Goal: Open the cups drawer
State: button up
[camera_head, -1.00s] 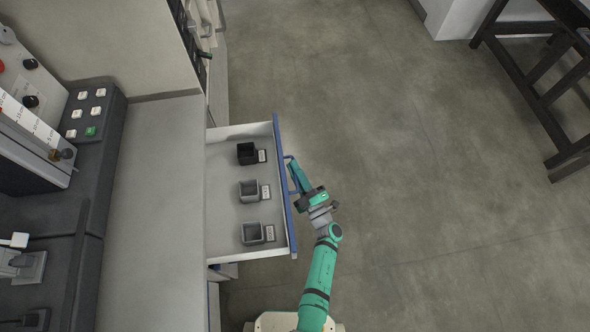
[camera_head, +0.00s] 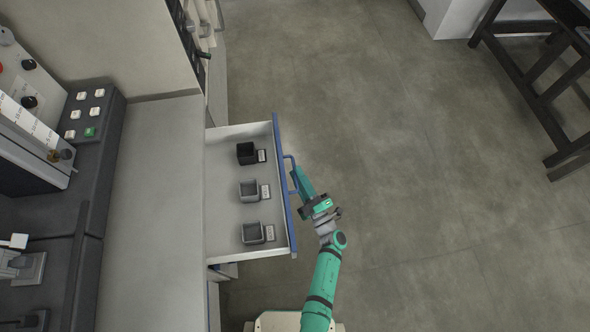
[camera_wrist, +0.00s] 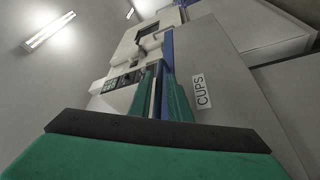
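The cups drawer (camera_head: 225,205) stands pulled out from the cabinet in the head view, with its inside showing. Its front has a blue top edge (camera_head: 283,190) and a blue bar handle (camera_head: 291,164). In the wrist view the drawer front carries a "CUPS" label (camera_wrist: 200,90). My gripper (camera_head: 299,174) is just right of the handle, outside the drawer front. Whether a finger still touches the handle cannot be told.
The floor to the right is clear up to a dark table frame (camera_head: 540,90).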

jog(key=v, duration=0.8)
dwell(0.4)
jog(key=s+r+m+t+h, duration=0.1)
jog(key=s+r+m+h, duration=0.25)
jog(key=s, duration=0.45)
jog(key=s+r+m+h, duration=0.3)
jog(key=s+r+m, duration=0.2)
jog(key=s, duration=0.2)
jog(key=s+a+r+m+g+h, duration=0.3)
jog(key=s+r+m, duration=0.6)
jog(key=s+r, duration=0.3)
jog(key=shift+a+r+g, duration=0.25)
jog(key=shift+a+g, duration=0.05)
jog(key=shift+a, duration=0.4)
jog(key=shift+a, duration=0.1)
